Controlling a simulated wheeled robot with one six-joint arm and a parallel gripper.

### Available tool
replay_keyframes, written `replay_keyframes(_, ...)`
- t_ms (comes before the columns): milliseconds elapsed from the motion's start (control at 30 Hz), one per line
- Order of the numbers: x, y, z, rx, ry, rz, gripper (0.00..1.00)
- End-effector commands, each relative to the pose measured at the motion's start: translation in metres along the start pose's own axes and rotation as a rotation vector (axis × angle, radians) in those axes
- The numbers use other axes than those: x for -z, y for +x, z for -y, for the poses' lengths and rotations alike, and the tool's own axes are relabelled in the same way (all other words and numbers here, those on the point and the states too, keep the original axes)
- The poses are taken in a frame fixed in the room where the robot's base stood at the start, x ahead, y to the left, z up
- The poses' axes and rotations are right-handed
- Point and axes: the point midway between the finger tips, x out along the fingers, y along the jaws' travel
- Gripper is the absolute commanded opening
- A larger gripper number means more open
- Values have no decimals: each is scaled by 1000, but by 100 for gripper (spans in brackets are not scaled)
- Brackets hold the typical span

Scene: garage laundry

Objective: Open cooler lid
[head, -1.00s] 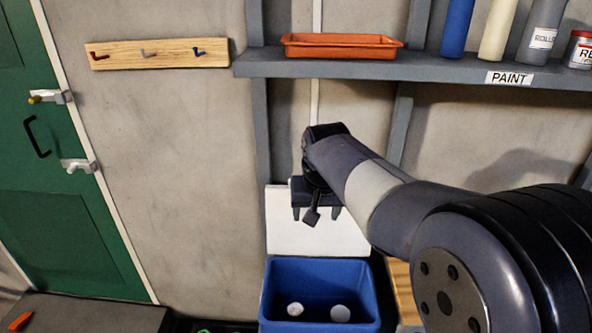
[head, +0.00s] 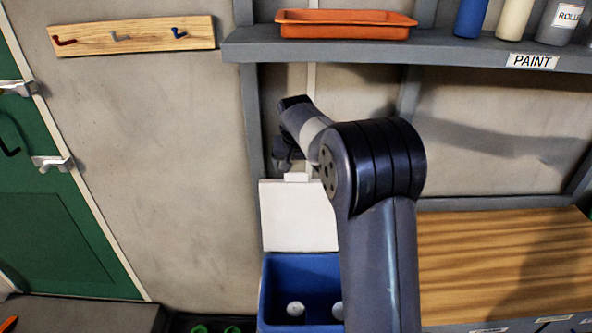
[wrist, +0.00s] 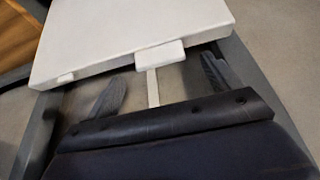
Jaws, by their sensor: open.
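The blue cooler (head: 281,283) stands low in the head view, with white round items inside. Its white lid (head: 299,220) stands raised and upright behind the opening, with a small tab (head: 297,177) on its top edge. In the wrist view the lid (wrist: 120,38) and its tab (wrist: 159,56) lie just beyond my fingertips. My gripper (head: 286,163) is above the lid's top edge, mostly hidden behind my own arm in the head view. In the wrist view my gripper (wrist: 160,80) is open and empty, its fingers apart on either side of the tab's line.
A grey shelf (head: 380,54) with an orange tray (head: 345,25) and bottles runs above my arm. A wooden worktop (head: 500,255) is at the right. A hook rail (head: 135,42) and green door (head: 55,230) are at the left.

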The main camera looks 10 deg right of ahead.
Motion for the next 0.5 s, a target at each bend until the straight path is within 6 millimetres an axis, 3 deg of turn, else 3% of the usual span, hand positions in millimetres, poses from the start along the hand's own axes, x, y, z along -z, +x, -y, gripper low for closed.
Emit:
replay_keyframes(233, 0, 33, 0, 0, 1, 1, 85)
replay_keyframes(500, 0, 40, 0, 0, 1, -1, 85)
